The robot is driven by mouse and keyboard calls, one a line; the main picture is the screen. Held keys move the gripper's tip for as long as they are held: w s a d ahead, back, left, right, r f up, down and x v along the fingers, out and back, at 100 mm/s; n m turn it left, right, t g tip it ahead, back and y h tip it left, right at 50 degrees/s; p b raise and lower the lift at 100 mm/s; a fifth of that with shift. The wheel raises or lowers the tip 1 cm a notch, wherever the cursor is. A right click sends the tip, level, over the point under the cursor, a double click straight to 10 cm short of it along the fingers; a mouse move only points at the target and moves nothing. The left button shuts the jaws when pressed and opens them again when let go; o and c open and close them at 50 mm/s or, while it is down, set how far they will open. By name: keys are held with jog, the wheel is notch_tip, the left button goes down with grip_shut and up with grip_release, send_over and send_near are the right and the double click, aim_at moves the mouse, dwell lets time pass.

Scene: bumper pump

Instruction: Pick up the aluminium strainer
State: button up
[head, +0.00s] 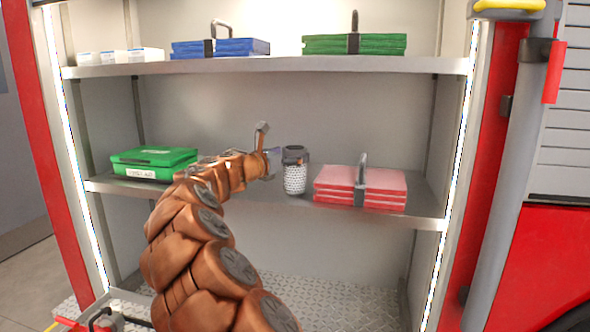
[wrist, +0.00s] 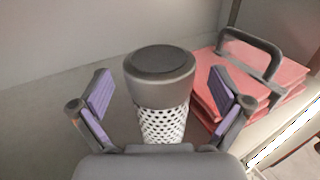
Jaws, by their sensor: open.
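The aluminium strainer (head: 295,178) stands upright on the middle shelf (head: 260,195). It has a perforated silvery body and a dark grey cap. In the wrist view the strainer (wrist: 161,122) is in the middle, with its cap toward the camera. My gripper (head: 277,154) is at the strainer's upper part in the head view. In the wrist view my gripper (wrist: 163,95) is open, with one purple-padded finger on each side of the strainer. Gaps show between both pads and the cap. The strainer's lower end is hidden by the gripper body in the wrist view.
Red folded items with a dark handle (head: 360,188) lie close to the strainer's right. A green case (head: 153,162) lies at the left of the same shelf. The upper shelf (head: 270,66) holds blue and green bundles and white boxes.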

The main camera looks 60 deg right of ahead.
jog(key=shift+s+d, duration=0.1)
jog(key=shift+d, duration=0.8)
jog(key=shift+c, duration=0.4)
jog(key=c, duration=1.8)
jog(key=shift+r, duration=0.1)
